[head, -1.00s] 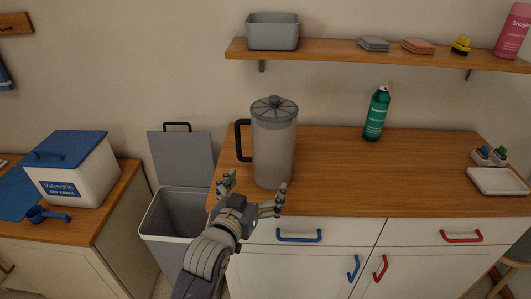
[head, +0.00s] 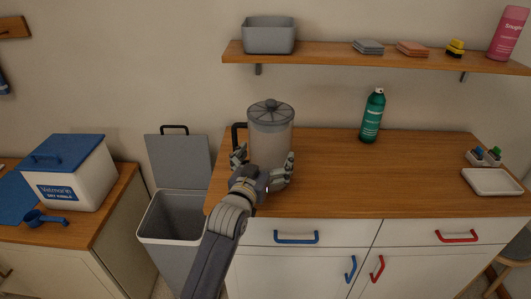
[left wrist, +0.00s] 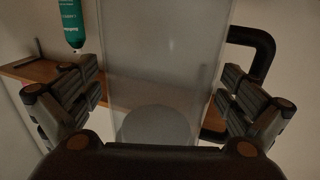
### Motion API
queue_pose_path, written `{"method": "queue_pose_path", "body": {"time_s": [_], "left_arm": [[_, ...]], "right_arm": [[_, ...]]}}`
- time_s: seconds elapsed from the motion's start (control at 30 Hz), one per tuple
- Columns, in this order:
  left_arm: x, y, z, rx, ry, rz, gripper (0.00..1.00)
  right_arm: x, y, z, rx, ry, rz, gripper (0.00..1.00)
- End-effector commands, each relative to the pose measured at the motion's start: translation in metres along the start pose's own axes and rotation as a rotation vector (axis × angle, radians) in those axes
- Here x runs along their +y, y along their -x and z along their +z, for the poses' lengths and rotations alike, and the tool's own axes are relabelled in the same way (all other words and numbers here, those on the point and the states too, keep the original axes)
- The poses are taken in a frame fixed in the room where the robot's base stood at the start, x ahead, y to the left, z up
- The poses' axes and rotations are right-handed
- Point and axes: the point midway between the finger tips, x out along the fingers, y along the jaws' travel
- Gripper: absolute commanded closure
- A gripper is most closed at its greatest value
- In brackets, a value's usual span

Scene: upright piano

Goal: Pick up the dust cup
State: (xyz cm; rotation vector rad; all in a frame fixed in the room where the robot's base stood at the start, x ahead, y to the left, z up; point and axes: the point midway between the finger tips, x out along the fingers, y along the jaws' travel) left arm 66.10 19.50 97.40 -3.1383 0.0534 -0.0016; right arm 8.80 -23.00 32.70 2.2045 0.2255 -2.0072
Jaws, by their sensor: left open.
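The dust cup (head: 270,141) is a translucent grey cylinder with a ribbed grey lid and a black handle on its left side. It stands upright on the wooden counter near the left end. My left gripper (head: 265,170) is open, with one finger on either side of the cup's lower body. In the left wrist view the cup (left wrist: 160,60) fills the middle between the open fingers (left wrist: 160,100), with a gap visible on each side. The handle (left wrist: 262,50) shows at the right there, behind the right finger. My right gripper is not in view.
A green spray bottle (head: 373,116) stands on the counter to the right, with a white tray (head: 490,183) farther right. An open grey bin (head: 172,215) stands left of the counter. A wooden shelf (head: 340,56) hangs above. The counter's middle (head: 400,180) is clear.

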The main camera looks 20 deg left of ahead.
Motion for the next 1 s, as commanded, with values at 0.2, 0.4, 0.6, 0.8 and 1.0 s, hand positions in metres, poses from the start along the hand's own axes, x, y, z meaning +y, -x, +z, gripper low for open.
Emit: {"method": "queue_pose_path", "body": {"time_s": [0.2,0.4,0.6,0.8,1.0], "left_arm": [[-0.001,-0.022,0.000,0.000,0.000,-0.001,0.00],[-0.001,-0.025,0.001,0.000,0.000,-0.001,0.00],[-0.001,-0.025,0.001,-0.001,0.000,-0.001,0.23],[-0.001,-0.025,-0.002,0.004,-0.001,-0.001,0.42],[-0.001,-0.025,-0.002,0.004,-0.001,0.000,0.42]], "right_arm": [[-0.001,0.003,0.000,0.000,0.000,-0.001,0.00],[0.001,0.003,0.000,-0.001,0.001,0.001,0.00],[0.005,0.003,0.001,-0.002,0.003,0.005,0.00],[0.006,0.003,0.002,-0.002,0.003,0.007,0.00],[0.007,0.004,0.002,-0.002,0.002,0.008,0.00]]}}
